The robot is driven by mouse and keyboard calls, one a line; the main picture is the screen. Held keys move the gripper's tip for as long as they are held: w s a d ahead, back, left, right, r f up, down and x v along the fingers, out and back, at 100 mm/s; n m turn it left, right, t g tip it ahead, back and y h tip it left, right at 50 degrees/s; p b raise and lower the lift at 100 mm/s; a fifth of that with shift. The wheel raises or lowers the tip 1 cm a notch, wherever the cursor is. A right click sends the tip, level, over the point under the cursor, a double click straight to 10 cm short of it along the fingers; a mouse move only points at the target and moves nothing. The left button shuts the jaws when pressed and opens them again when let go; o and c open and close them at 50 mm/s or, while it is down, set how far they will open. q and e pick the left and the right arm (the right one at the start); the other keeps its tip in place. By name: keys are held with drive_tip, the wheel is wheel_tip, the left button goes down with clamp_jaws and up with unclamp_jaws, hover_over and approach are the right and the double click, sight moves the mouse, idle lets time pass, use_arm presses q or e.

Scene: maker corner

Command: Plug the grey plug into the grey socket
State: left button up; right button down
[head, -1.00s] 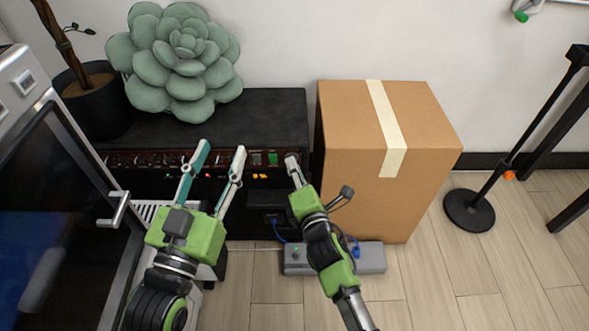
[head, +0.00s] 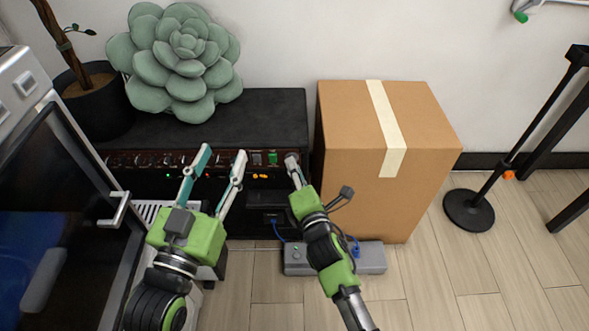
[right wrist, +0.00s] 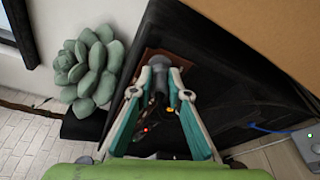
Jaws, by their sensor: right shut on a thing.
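My right gripper (head: 292,160) is at the right end of the black amplifier's front control panel. In the right wrist view its fingers (right wrist: 160,66) close on a dark grey plug (right wrist: 160,80), whose far end is at the brown panel. No separate grey socket can be made out; the fingers and plug cover that part of the panel. I cannot tell whether the plug is in a socket. My left gripper (head: 224,151) is open and empty in front of the middle of the panel.
The black amplifier (head: 265,110) carries a green succulent (head: 185,60). A cardboard box (head: 350,180) stands close on its right. A grey power strip (head: 373,262) with blue cords lies on the floor below my right arm. An appliance (head: 60,200) stands at the left.

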drive_tip(key=shift+w, duration=0.5)
drive_tip(key=c, duration=1.8)
unclamp_jaws()
drive_tip(key=shift+c, duration=0.2)
drive_tip(key=shift+s+d, duration=0.15)
drive_tip(key=shift+s, duration=0.4)
drive_tip(key=v, duration=1.1)
drive_tip(key=shift+r, duration=0.1)
